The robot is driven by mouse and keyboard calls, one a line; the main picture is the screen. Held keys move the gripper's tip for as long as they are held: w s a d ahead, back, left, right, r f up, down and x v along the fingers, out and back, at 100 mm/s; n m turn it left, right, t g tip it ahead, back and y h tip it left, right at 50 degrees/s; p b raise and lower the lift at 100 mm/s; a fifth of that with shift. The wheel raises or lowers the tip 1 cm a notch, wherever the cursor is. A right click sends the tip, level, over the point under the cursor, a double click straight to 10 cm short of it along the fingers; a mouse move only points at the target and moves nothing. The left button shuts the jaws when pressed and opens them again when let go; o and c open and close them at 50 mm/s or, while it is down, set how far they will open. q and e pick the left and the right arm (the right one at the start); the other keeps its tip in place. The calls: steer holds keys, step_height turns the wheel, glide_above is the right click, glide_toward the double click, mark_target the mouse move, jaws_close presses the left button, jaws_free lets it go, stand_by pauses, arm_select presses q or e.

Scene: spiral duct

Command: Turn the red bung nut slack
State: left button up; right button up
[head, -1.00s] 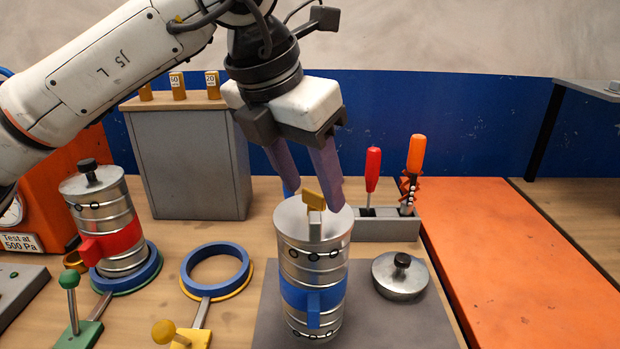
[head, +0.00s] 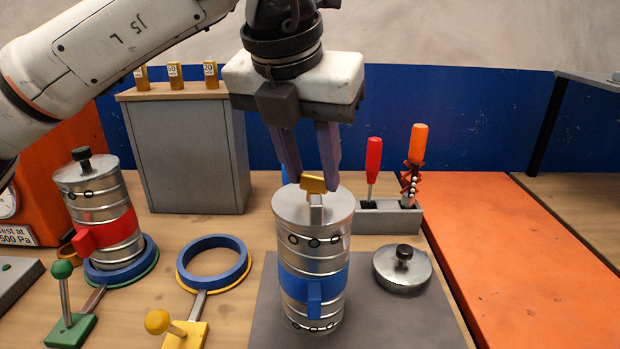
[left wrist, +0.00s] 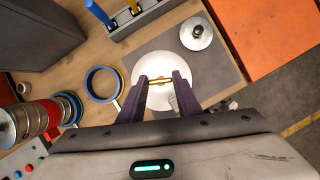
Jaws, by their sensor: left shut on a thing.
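A silver can with a blue band (head: 312,275) stands upright on a dark grey mat. A yellow bar-shaped piece (head: 313,182) on a short grey stem rises from its top; it also shows in the left wrist view (left wrist: 160,81). My left gripper (head: 312,184) points down over this can, with its purple fingers on either side of the yellow piece, shut on it. A silver can with a red band and red side block (head: 105,233) stands at the left, with a black knob on top. I cannot tell which part is the red bung nut. My right gripper is not in view.
An empty blue ring (head: 215,262) with a yellow lever lies left of the can. A loose silver lid (head: 403,270) lies right of it. A rack (head: 385,217) holds red and orange-handled tools behind. A grey cabinet (head: 190,160) stands behind left. An orange surface (head: 540,260) is clear.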

arm_select(q)
steer(key=shift+n, duration=0.4)
steer(key=o, duration=1)
steer(key=shift+o, duration=0.2)
steer(key=shift+r, duration=0.1)
steer(key=v, duration=1)
steer(key=shift+d, duration=0.2)
steer(key=shift+s+r, duration=0.1)
